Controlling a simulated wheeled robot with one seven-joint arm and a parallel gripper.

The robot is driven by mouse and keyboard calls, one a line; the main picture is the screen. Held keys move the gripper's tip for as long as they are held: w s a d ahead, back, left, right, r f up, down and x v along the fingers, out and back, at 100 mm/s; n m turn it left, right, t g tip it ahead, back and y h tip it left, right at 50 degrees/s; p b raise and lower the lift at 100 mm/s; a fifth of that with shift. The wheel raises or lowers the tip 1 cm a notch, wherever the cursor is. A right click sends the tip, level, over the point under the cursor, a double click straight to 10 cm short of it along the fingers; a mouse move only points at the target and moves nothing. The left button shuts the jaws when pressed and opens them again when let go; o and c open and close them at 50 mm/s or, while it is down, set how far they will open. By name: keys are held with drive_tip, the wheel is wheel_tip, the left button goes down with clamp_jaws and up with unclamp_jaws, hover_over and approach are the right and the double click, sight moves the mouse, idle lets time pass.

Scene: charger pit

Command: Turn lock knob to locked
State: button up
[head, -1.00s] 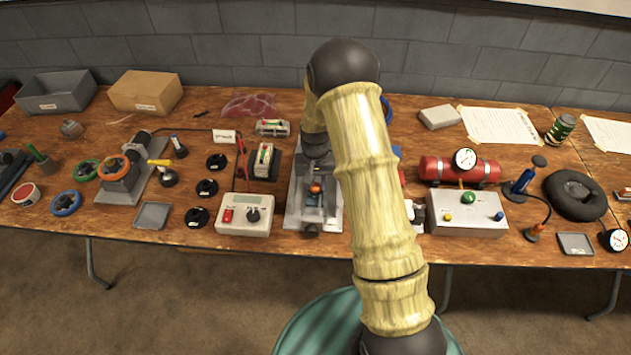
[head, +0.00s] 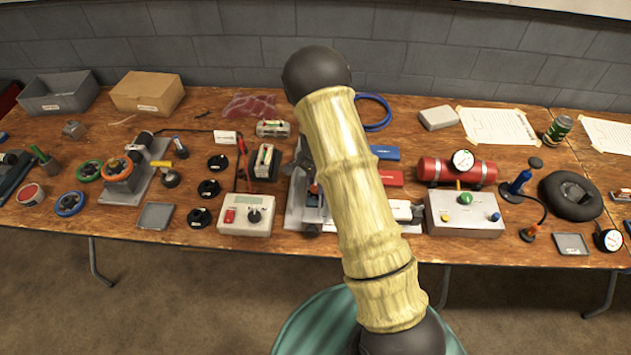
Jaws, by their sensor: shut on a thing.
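A grey metal fixture (head: 294,212) stands near the front edge of the table, in the middle of the head view. My arm crosses in front of it and hides much of it. A small orange-red part (head: 314,189) shows on the fixture beside my arm. A dark part of my gripper (head: 303,162) shows just left of my arm, above the fixture. The fingertips are hidden behind my arm. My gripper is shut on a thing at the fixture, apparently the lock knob. The knob itself and its angle cannot be made out.
A white meter box (head: 236,228) with a red switch and a black dial stands close on the left. A grey control box (head: 460,225) and a red cylinder (head: 433,170) stand on the right. Blue and red blocks lie behind my arm.

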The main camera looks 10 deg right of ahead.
sight(315, 187)
drive_tip(key=shift+m, duration=0.4)
drive_tip(key=o, duration=1)
drive_tip(key=shift+a, duration=0.1)
drive_tip(key=shift+r, duration=0.1)
wheel_tip(315, 187, up, 17)
drive_tip(key=shift+r+b, duration=0.15)
drive_tip(key=shift+b, duration=0.15)
